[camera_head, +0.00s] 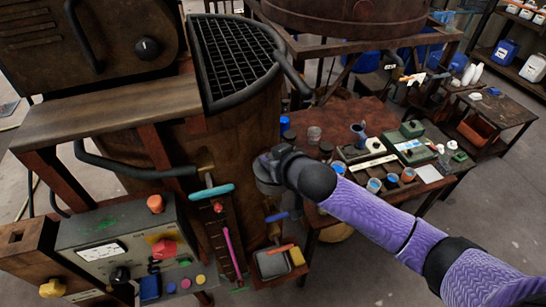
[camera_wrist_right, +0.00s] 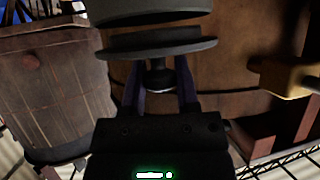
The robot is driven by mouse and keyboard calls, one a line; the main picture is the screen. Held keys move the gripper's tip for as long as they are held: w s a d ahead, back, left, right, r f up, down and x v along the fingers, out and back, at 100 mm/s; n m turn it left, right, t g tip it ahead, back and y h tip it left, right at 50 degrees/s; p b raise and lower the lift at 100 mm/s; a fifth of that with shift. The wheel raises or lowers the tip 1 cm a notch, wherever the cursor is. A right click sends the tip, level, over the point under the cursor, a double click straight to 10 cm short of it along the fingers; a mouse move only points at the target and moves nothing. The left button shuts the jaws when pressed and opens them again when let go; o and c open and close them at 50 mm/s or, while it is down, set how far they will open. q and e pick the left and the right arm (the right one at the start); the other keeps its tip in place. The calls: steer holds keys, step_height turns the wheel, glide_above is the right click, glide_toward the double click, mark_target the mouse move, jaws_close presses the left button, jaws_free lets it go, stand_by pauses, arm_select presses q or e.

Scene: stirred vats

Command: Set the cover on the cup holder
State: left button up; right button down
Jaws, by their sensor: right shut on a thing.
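My right gripper (camera_wrist_right: 159,76) is shut on the small round knob of a dark grey disc-shaped cover (camera_wrist_right: 160,46) in the right wrist view. The cover's wide rim lies just beyond the fingertips. A dark, round-sided body (camera_wrist_right: 150,10) shows close beyond the cover at the top edge. I cannot tell whether it is the cup holder or whether the cover touches it. In the head view my right wrist reaches in from the lower right, beside the big rusty vat (camera_head: 245,125), and hides most of the gripper. I cannot pick out the cup holder for certain there. My left gripper is out of view.
A low workbench (camera_head: 345,112) with cups, bottles and boxes stands behind my right arm. A control box (camera_head: 115,245) with knobs is at the lower left. A tool rack (camera_head: 220,235) hangs at the vat's front. Open floor lies at the lower right.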

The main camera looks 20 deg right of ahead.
steer(key=shift+w, duration=0.1)
steer(key=shift+p, duration=0.6)
stand_by(0.7)
steer(key=shift+f+b, duration=0.5)
steer(key=shift+f, duration=0.25)
stand_by(0.6)
steer(key=shift+c, duration=1.4)
jaws_free()
steer(key=v, duration=1)
